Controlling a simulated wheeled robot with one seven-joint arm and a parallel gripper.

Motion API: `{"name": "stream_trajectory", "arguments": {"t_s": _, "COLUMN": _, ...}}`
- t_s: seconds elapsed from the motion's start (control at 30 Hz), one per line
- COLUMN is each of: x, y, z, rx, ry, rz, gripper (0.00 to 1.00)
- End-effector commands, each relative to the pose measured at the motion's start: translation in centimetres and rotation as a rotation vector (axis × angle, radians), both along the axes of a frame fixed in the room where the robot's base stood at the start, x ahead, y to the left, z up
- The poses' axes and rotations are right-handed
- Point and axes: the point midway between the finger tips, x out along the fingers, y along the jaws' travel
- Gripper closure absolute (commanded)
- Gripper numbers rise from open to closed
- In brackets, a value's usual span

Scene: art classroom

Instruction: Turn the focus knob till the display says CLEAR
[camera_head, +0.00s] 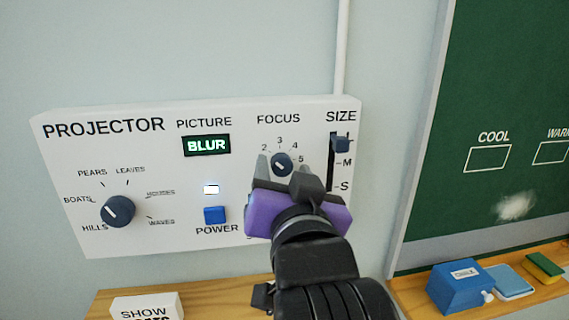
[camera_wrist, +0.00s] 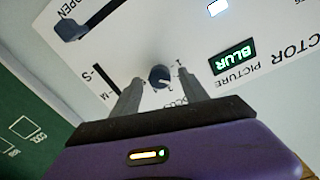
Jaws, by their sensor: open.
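The focus knob (camera_head: 282,164) is a small dark blue dial with a white pointer line, under the FOCUS label on the white projector panel (camera_head: 150,240). Numbers 2 to 5 show around it. The picture display (camera_head: 206,146) reads BLUR in green. My gripper (camera_head: 283,170) is at the panel, with its fingers on either side of the focus knob. In the wrist view the knob (camera_wrist: 160,77) sits between the two grey fingertips, with gaps visible. Whether a finger touches it is unclear. My gripper hides the area below the knob.
A picture dial (camera_head: 118,211) is at the panel's left. A blue power button (camera_head: 214,215) sits left of my gripper, and a size slider (camera_head: 341,145) is close on its right. A wooden ledge below holds a SHOW block (camera_head: 147,306) and a blue chalk box (camera_head: 463,289).

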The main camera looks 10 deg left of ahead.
Motion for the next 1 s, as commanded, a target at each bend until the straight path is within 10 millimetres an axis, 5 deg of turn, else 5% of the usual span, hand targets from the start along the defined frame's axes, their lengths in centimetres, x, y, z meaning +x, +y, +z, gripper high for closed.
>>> {"name": "stream_trajectory", "arguments": {"t_s": 0.43, "x": 1.28, "y": 0.3, "z": -0.04, "rx": 0.0, "ry": -0.001, "rz": 0.0, "gripper": 0.48}}
{"name": "stream_trajectory", "arguments": {"t_s": 0.7, "x": 1.25, "y": 0.3, "z": -0.04, "rx": 0.0, "ry": 0.0, "rz": 0.0, "gripper": 1.0}}
{"name": "stream_trajectory", "arguments": {"t_s": 1.0, "x": 1.25, "y": 0.28, "z": -0.08, "rx": 0.025, "ry": 0.007, "rz": 0.0, "gripper": 1.0}}
